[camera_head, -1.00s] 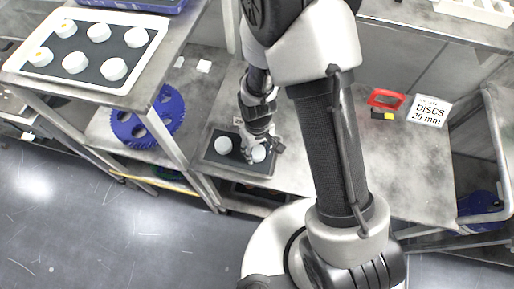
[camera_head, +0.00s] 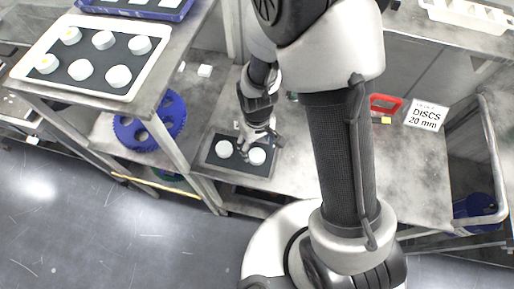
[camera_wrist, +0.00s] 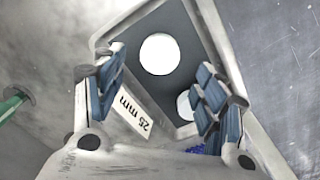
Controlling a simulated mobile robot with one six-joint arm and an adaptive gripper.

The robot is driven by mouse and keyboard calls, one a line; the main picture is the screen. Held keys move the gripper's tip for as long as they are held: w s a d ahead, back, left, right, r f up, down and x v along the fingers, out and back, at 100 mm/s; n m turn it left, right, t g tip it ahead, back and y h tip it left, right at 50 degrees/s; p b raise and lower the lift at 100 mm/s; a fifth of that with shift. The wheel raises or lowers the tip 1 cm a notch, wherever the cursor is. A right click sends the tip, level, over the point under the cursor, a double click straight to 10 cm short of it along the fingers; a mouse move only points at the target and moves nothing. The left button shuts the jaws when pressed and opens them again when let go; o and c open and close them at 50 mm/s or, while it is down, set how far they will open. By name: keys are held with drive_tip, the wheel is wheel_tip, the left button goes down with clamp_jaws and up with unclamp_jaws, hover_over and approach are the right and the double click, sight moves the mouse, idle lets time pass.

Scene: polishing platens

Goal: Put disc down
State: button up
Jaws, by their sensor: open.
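Two white discs lie on a small dark-matted tray (camera_head: 237,169) on the lower metal bench. The right disc (camera_head: 257,157) and the left disc (camera_head: 224,149) sit side by side. My gripper (camera_head: 256,137) is just above the tray, behind the right disc. In the wrist view one disc (camera_wrist: 160,54) shows whole between and beyond the open fingers (camera_wrist: 158,92). The other disc (camera_wrist: 186,106) is partly hidden by the right finger. The fingers hold nothing. A "25 mm" label (camera_wrist: 131,117) is on the tray's edge.
A white tray (camera_head: 28,76) with several white discs stands on the upper shelf at left. A blue toothed ring (camera_head: 124,133) lies on the shelf beneath. A "DISCS 20 mm" sign (camera_head: 426,116) and a red object (camera_head: 386,103) are on the bench at right, past my arm.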

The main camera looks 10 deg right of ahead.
wheel_tip(320, 180, up, 7)
drive_tip(key=p, duration=0.2)
wheel_tip(320, 180, up, 6)
drive_tip(key=r+m+t, duration=0.1)
hover_over(257, 155)
drive_tip(key=d, duration=0.2)
drive_tip(key=s+d+r+m+t, duration=0.1)
drive_tip(key=s+d+r+m, duration=0.2)
drive_tip(key=r, duration=0.6)
drive_tip(key=s+d+r+m+t, duration=0.1)
drive_tip(key=s+d+r+t, duration=0.1)
drive_tip(key=s+d+r, duration=0.3)
drive_tip(key=s+r, duration=0.3)
drive_tip(key=s, duration=0.2)
drive_tip(key=shift+s+r+t, duration=0.15)
drive_tip(key=shift+r+t, duration=0.15)
drive_tip(key=shift+f+b, duration=0.9)
drive_tip(key=shift+b, duration=0.2)
